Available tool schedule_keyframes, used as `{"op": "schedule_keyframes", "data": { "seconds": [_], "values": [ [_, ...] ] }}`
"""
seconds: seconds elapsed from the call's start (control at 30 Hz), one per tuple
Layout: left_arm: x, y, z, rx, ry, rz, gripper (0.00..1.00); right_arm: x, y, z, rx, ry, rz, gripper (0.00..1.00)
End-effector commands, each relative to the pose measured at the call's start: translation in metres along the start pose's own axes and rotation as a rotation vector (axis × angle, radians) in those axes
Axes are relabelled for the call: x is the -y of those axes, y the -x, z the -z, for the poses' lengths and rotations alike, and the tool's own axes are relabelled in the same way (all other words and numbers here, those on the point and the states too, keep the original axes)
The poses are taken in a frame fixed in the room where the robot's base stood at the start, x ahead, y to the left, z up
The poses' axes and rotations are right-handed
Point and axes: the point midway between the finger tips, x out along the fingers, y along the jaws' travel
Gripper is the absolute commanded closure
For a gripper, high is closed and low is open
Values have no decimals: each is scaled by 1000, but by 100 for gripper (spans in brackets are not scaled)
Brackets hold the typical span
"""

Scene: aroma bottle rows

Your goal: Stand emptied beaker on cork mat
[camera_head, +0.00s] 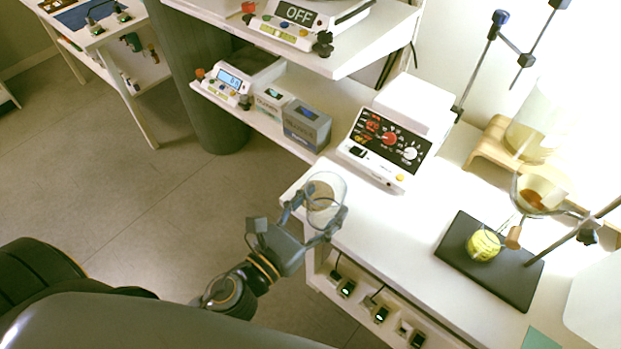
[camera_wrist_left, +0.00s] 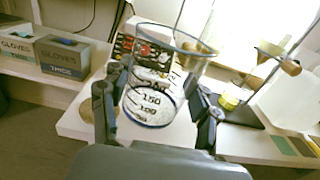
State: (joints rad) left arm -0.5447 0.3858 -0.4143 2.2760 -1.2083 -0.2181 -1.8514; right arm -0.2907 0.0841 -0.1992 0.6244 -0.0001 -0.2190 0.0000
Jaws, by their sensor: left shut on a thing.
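My left gripper (camera_head: 314,216) is shut on a clear glass beaker (camera_head: 336,187), with one finger on each side. The beaker is at the near left corner of the white bench (camera_head: 410,225). In the left wrist view, the beaker (camera_wrist_left: 165,72) stands between the fingers (camera_wrist_left: 160,98), tilted in the picture, with black volume marks and no clear liquid inside. A tan round patch shows through the beaker in the head view. I cannot tell if it is the cork mat, or whether the beaker touches a surface. My right gripper is not in view.
A control box with red and white knobs (camera_head: 388,140) stands behind the beaker. To the right, a dark stand base (camera_head: 490,265) carries a flask with yellow contents (camera_head: 483,245) under a funnel (camera_head: 540,190). White bench between them is clear. Boxes (camera_head: 306,124) sit on a shelf.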

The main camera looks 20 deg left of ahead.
Motion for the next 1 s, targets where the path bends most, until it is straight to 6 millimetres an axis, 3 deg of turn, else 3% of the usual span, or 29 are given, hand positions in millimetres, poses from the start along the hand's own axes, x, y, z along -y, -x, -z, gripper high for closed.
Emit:
{"op": "schedule_keyframes", "data": {
  "seconds": [0.37,0.5,0.87,1.0],
  "values": [
    [-59,-64,38,3,-2,3,78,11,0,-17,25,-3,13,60],
    [-74,-80,68,2,3,2,78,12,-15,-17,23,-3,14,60],
    [-92,-100,98,2,1,3,78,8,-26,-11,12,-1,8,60],
    [-92,-100,122,0,4,3,78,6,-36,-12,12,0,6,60]
  ]
}}
